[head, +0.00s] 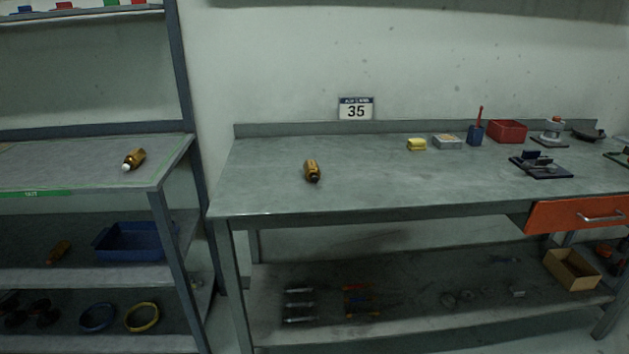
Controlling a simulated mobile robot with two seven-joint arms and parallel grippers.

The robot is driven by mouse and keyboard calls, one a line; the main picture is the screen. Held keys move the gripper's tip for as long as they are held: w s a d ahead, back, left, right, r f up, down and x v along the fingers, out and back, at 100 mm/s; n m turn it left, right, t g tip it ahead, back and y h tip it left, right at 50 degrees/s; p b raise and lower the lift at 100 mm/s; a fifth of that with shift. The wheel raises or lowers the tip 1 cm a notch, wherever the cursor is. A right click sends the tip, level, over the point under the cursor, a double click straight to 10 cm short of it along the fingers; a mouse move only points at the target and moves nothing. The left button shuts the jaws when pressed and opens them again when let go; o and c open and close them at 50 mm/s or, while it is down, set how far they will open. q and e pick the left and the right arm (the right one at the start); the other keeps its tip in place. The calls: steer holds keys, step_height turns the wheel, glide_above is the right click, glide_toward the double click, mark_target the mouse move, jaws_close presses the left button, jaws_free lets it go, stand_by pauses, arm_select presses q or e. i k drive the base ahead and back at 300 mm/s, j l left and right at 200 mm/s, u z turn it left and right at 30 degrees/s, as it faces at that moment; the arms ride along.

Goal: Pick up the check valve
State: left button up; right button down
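A small brass-coloured cylindrical fitting (312,170) with a dark end lies on the left part of the grey workbench (270,190). A similar brass-coloured fitting (135,158) with a white end lies on the upper surface of the shelf rack (70,175) at the left. Both look like valve bodies; I cannot tell which is the check valve. Neither of my grippers is in view, and nothing touches either fitting.
A yellow block (416,145), a small grey box (447,142), a blue cup (475,134), a red bin (507,131) and a dark fixture (541,164) stand on the bench's right half. An orange drawer (577,215) hangs below. Bench space around the brass fitting is clear.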

mark_target(311, 167)
steer(key=i+l+u, duration=0.25)
steer(key=l+u, duration=0.2)
steer(key=l, duration=0.3)
steer(key=i+l+u, duration=0.25)
steer(key=l, duration=0.15)
steer(key=k, duration=0.1)
